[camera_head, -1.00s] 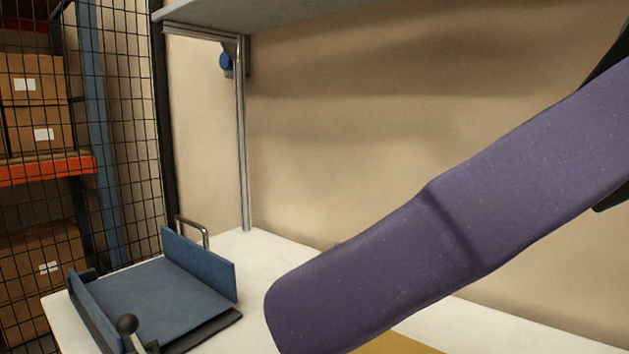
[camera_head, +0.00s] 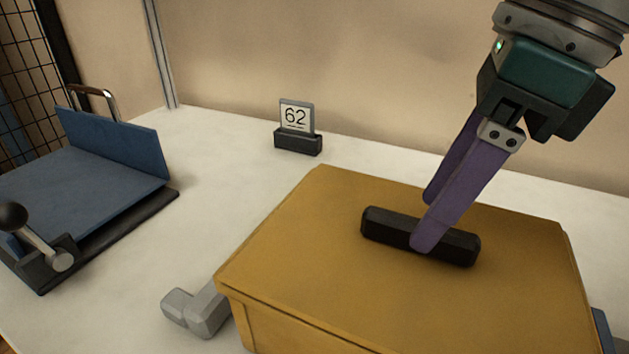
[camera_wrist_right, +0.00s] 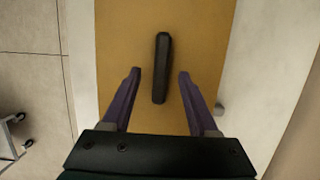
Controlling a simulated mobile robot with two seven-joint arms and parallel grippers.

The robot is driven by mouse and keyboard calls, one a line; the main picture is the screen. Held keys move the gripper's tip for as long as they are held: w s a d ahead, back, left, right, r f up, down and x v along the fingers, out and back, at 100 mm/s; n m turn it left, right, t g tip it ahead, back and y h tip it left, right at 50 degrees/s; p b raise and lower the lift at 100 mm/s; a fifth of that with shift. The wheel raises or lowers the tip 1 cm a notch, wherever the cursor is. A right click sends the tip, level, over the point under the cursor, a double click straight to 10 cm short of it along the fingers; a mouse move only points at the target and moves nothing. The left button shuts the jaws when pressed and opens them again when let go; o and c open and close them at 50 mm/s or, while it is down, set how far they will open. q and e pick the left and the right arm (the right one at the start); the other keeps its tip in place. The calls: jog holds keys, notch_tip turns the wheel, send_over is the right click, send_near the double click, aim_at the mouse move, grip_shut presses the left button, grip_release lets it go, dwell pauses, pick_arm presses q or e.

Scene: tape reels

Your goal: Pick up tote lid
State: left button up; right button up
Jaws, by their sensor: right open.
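The tote lid (camera_head: 310,250) is a mustard-yellow slab with a black bar handle (camera_head: 385,222) on its top, on the white table. In the right wrist view the lid (camera_wrist_right: 120,60) fills the middle and its handle (camera_wrist_right: 161,65) lies between the finger lines. My right gripper (camera_head: 430,222), with purple fingers, comes down from the upper right to the handle. One finger is in front of the handle and the other behind it. The fingers (camera_wrist_right: 160,76) are open, with a gap on both sides of the handle. My left gripper is out of view.
A blue fixture (camera_head: 80,195) with a ball-knobbed lever (camera_head: 35,235) stands at the left. A small stand marked 62 (camera_head: 296,130) is behind the lid. A grey angled piece (camera_head: 195,310) is by the lid's front left corner.

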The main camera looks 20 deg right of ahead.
jog(key=shift+x, duration=0.95)
jog(key=shift+c, duration=0.2)
grip_shut()
dwell(0.5)
